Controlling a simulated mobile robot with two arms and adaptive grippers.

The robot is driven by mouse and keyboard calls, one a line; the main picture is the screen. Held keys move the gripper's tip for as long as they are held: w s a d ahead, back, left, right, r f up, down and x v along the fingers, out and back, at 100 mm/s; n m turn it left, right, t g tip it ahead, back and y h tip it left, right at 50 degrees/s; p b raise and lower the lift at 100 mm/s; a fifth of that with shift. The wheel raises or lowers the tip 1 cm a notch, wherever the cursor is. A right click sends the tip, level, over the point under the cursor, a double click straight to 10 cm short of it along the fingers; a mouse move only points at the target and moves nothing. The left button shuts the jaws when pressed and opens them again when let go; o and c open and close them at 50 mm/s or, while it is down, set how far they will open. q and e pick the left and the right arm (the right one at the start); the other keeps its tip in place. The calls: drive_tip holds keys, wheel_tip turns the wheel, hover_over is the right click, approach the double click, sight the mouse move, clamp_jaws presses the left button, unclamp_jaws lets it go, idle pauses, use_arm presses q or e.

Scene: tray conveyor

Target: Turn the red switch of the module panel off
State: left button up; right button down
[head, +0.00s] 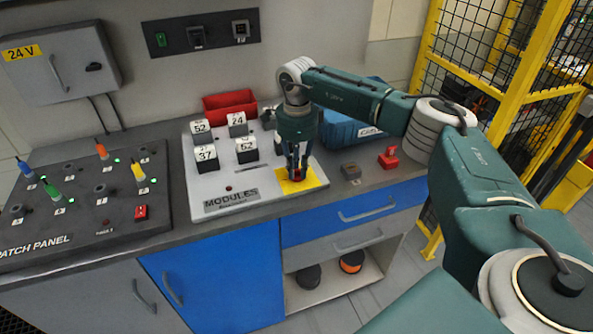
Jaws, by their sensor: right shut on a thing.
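The module panel (261,201) is a light grey sloped box on the counter, labelled MODULES, with several numbered white modules such as 37 (207,154) on it. A yellow plate (312,183) sits at its front right corner. The red switch (297,174) is on this plate and is mostly hidden by my fingers. My right gripper (297,173) points down over the plate, with its fingers shut around the red switch. I cannot tell which way the switch is set. My left gripper is not in view.
The patch panel (100,236) with coloured plugs and a red switch (141,212) lies to the left. A red bin (229,105) and a blue bin (345,135) stand behind. A small grey block (351,171) and a red object (388,158) lie on the counter at right. A yellow-framed fence (520,80) stands beyond.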

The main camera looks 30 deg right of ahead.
sight(297, 171)
drive_tip(key=shift+w+n+b, duration=0.1)
drive_tip(key=shift+n+b, duration=0.3)
drive_tip(key=shift+n, duration=1.1)
drive_tip(key=shift+d+r, duration=0.1)
drive_tip(key=c, duration=1.6)
unclamp_jaws()
wheel_tip(297, 171, up, 12)
